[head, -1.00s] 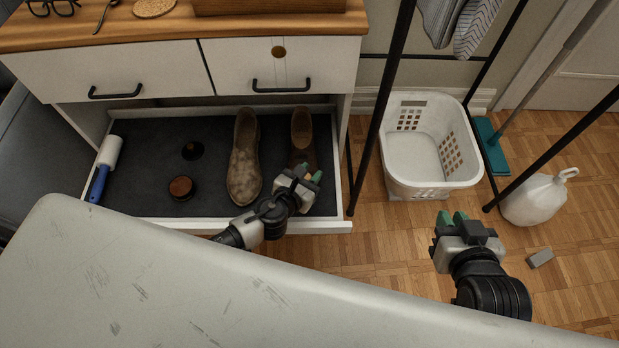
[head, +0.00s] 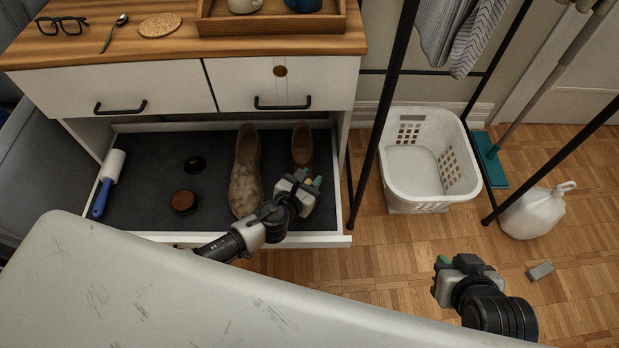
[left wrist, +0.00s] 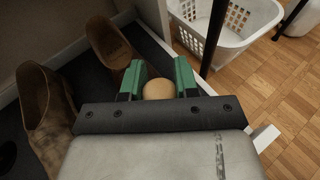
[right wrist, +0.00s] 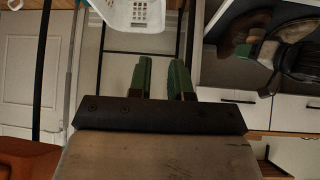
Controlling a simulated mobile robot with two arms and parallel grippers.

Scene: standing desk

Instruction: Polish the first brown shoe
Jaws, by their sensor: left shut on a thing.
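Two brown shoes stand in the open drawer. The left shoe (head: 246,180) has pale, blotchy patches; the right shoe (head: 302,138) is smaller in view and partly hidden behind my left gripper. Both also show in the left wrist view, the left shoe (left wrist: 45,115) and the right shoe (left wrist: 108,45). My left gripper (head: 307,183) is over the front of the right shoe. It is shut on a rounded tan thing (left wrist: 158,89), mostly hidden, possibly a brush handle. Whether that thing touches the shoe cannot be told. My right gripper (head: 443,264) is empty, fingers apart, over the floor at right.
The drawer (head: 130,218) also holds a blue-handled lint roller (head: 112,170), a brown round tin (head: 183,202) and a dark round thing (head: 195,165). A pale board (head: 200,290) fills the foreground. A white basket (head: 425,170) and black rack poles stand right of the drawer.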

